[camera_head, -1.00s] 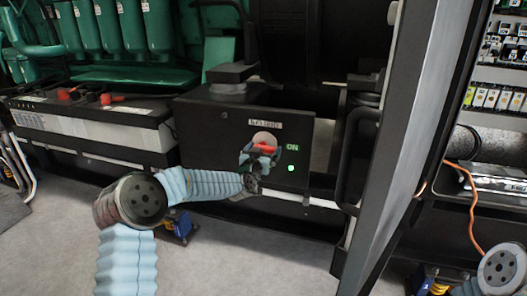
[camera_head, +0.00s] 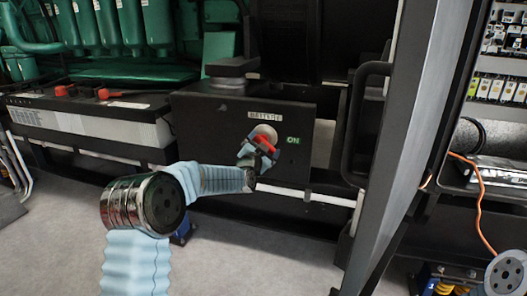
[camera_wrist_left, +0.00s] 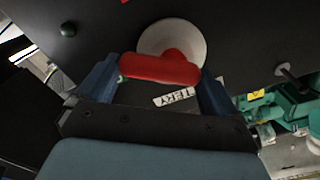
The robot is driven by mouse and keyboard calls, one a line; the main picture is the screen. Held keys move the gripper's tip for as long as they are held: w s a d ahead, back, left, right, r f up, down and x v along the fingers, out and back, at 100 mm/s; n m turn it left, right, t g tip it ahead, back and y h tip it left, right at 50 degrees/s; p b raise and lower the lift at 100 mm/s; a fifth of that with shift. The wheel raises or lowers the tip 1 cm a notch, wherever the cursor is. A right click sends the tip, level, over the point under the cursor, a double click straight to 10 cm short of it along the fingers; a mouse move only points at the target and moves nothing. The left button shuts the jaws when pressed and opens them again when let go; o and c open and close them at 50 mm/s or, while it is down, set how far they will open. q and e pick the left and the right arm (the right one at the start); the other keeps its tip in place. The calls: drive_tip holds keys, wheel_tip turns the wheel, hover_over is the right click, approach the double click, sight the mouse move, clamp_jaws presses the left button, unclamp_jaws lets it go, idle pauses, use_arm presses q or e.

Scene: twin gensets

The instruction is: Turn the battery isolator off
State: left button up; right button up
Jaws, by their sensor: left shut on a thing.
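The battery isolator's red handle (camera_head: 265,143) sits on a pale round plate (camera_head: 265,130) on the front of a black box (camera_head: 210,130). My left gripper (camera_head: 257,154) is shut on the red handle, which sits tilted in the head view. In the left wrist view the red handle (camera_wrist_left: 160,68) lies between my two blue fingers, in front of the pale plate (camera_wrist_left: 172,40). A label (camera_head: 264,115) is above the plate and a green ON sign (camera_head: 293,140) is to its right. My right gripper is out of view.
A battery (camera_head: 90,122) with red terminal caps stands left of the box. A dark upright panel (camera_head: 395,150) with a black grab handle (camera_head: 360,120) stands close on the right. An orange cable (camera_head: 482,205) hangs at far right. Grey floor is open in front.

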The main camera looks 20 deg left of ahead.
use_arm(q)
drive_tip(key=shift+a+f+m+b, duration=0.1)
drive_tip(key=shift+a+m+b, duration=0.05)
drive_tip(key=shift+m+b, duration=1.45)
drive_tip(key=shift+a+f+m+b, duration=0.15)
drive_tip(key=shift+m+b, duration=0.8)
drive_tip(key=shift+m, duration=1.1)
drive_tip(key=shift+a+f+m+b, duration=0.1)
drive_tip(key=shift+m+b, duration=1.2)
drive_tip(key=shift+m, duration=0.55)
drive_tip(key=o, duration=0.7)
